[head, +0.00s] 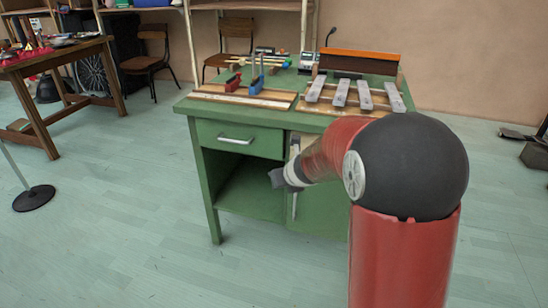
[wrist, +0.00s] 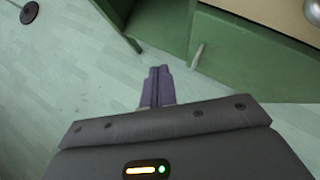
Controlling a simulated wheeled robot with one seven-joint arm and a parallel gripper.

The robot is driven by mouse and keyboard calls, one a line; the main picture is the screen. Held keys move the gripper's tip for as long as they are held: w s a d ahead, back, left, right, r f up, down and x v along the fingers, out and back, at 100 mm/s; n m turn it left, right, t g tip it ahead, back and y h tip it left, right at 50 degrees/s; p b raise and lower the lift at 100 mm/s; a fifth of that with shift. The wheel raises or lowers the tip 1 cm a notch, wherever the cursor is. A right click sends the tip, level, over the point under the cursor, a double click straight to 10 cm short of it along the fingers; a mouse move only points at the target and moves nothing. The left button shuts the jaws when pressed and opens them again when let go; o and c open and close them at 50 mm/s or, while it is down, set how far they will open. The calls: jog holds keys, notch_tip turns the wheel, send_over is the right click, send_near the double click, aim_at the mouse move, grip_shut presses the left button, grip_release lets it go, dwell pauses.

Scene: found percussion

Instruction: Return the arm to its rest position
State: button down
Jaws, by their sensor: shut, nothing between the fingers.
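My gripper (head: 276,179) is in front of the green desk, at about the height of its open shelf and below the drawer. In the wrist view my gripper (wrist: 158,72) points down past the desk toward the pale green floor. Its fingers are together with nothing between them. My red arm with a dark round joint reaches in from the right in the head view and hides part of the desk's front right side.
The green desk (head: 218,172) has a drawer (head: 238,140) and a door handle (wrist: 198,56). On top are a board with metal bars (head: 342,93) and a board with red and blue clamps (head: 245,95). A wooden table (head: 40,115) stands left.

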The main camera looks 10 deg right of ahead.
jog(key=s+a+r+n+g+y, duration=0.1)
jog(key=s+a+r+n, duration=0.1)
jog(key=s+r+n, duration=0.5)
jog(key=s+a+r+n+y, duration=0.1)
jog(key=s+a+r+n, duration=0.15)
jog(key=s+n, duration=0.7)
jog(key=s+d+n+g+h, duration=0.1)
jog(key=s+d+n+h, duration=0.1)
jog(key=s+n, duration=0.6)
jog(key=s+d+n+g+h, duration=0.1)
jog(key=s+d+n, duration=0.3)
jog(key=s+n, duration=0.5)
jog(key=shift+d+f+h, duration=0.2)
jog(key=shift+h, duration=0.2)
